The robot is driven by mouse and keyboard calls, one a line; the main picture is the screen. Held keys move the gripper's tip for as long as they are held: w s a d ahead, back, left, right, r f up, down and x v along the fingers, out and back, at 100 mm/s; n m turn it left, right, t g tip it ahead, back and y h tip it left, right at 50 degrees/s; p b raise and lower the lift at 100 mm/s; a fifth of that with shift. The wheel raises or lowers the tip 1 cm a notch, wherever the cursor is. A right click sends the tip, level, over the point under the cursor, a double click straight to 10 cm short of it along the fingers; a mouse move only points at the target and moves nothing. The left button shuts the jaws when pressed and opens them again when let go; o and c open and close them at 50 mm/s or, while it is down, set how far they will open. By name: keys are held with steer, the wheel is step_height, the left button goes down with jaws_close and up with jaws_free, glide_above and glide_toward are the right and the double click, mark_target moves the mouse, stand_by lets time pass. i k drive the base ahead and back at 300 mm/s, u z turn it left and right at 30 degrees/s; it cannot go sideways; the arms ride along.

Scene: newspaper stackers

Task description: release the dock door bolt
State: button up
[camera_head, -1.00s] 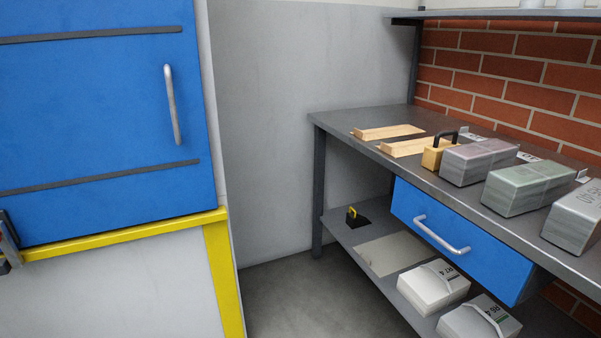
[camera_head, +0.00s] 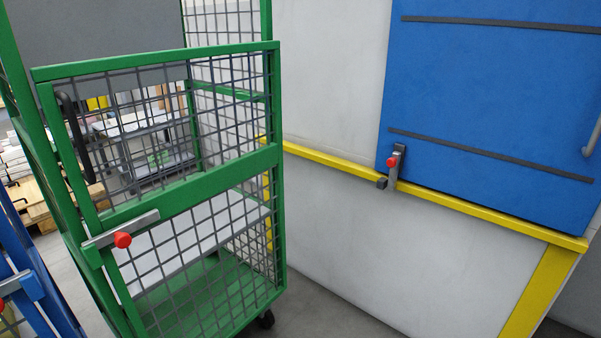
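The blue dock door (camera_head: 490,90) is set in the pale wall at the right, above a yellow sill rail (camera_head: 470,200). It has two dark horizontal strips and a metal handle (camera_head: 592,138) at the right picture edge. The dock door bolt (camera_head: 396,165) is at the door's lower left corner, a grey metal bar with a red knob (camera_head: 391,162). It stands upright, and its lower end is at a dark block (camera_head: 382,184) by the yellow rail. Whether it is engaged is too small to tell. My gripper is not in view.
A green mesh cage trolley (camera_head: 180,190) stands at the left, with its own grey latch bar and red knob (camera_head: 122,240). A blue frame (camera_head: 35,290) with another red knob is at the lower left. Bare floor (camera_head: 330,310) shows between trolley and wall.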

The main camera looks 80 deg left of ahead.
mark_target(393, 163)
steer(key=u, duration=2.2)
steer(key=k, duration=0.65)
steer(key=z, duration=0.25)
steer(key=i, duration=1.55)
steer(key=z, duration=0.1)
